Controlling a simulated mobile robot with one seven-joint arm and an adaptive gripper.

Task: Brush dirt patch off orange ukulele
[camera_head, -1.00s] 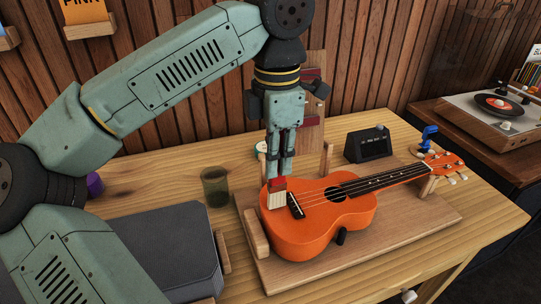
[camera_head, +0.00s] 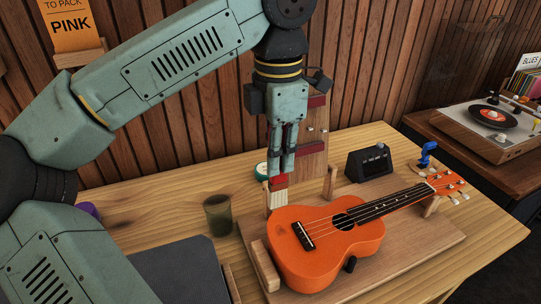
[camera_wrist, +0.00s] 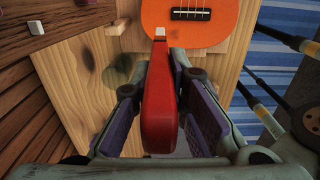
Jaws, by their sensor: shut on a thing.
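The orange ukulele (camera_head: 322,262) lies face up on a wooden board (camera_head: 425,243), its neck pointing right. A faint darker mark (camera_head: 298,228) shows on its top beside the bridge; I cannot tell how much dirt is there. My gripper (camera_head: 281,170) points down and is shut on a red brush (camera_head: 279,182) with pale bristles (camera_head: 277,200). The bristles hang just behind the ukulele's body edge, apparently clear of its top. In the wrist view the red brush (camera_wrist: 160,110) stands between the jaws, its pale tip near the edge of the ukulele (camera_wrist: 152,15).
Wooden posts (camera_head: 265,265) stand around the ukulele. A dark green cup (camera_head: 218,215) and a dark grey case (camera_head: 185,272) are to the left. A black box device (camera_head: 369,163) and a blue object (camera_head: 427,155) stand behind the neck. A turntable (camera_head: 490,125) is at the right.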

